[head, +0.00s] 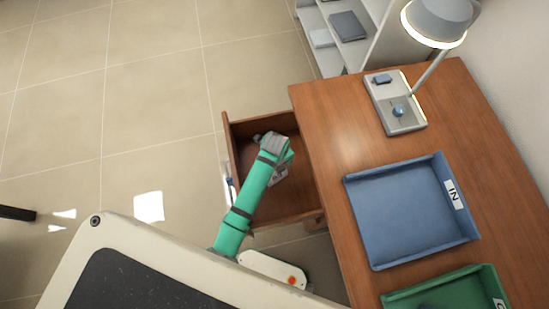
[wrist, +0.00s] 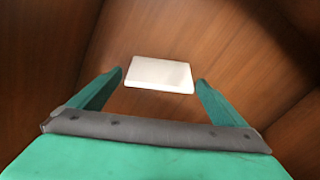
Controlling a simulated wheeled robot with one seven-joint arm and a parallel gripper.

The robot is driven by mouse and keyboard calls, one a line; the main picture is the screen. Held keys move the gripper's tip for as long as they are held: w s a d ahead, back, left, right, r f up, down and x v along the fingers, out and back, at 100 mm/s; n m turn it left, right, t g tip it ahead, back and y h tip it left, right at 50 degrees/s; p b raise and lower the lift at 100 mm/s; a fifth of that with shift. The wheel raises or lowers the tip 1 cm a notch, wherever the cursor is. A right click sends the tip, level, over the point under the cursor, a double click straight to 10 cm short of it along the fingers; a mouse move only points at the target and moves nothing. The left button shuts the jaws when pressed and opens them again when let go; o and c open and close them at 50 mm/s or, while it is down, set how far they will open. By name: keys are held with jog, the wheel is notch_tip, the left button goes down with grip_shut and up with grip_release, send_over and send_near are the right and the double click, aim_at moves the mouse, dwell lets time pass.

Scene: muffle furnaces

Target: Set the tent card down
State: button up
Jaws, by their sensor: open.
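The tent card (wrist: 158,74) shows in the wrist view as a plain white, four-sided face. It is between the two green fingertips of my gripper (wrist: 160,78), with a narrow gap at each side. My gripper is open. The card appears to rest on the wooden floor of the open drawer (head: 296,204); its underside is hidden. In the head view my gripper (head: 279,165) is inside that drawer, and my own arm hides the card or makes it hard to pick out.
The drawer walls stand close around my gripper. To the right is the wooden desk (head: 335,150) with a blue tray (head: 405,255) marked IN, a green tray (head: 440,285) and a lamp (head: 437,22). A shelf unit (head: 325,60) stands behind. The tiled floor at left is mostly clear.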

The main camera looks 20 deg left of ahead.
notch_tip(320, 180, up, 11)
jog(key=shift+r, duration=0.15)
dwell(0.7)
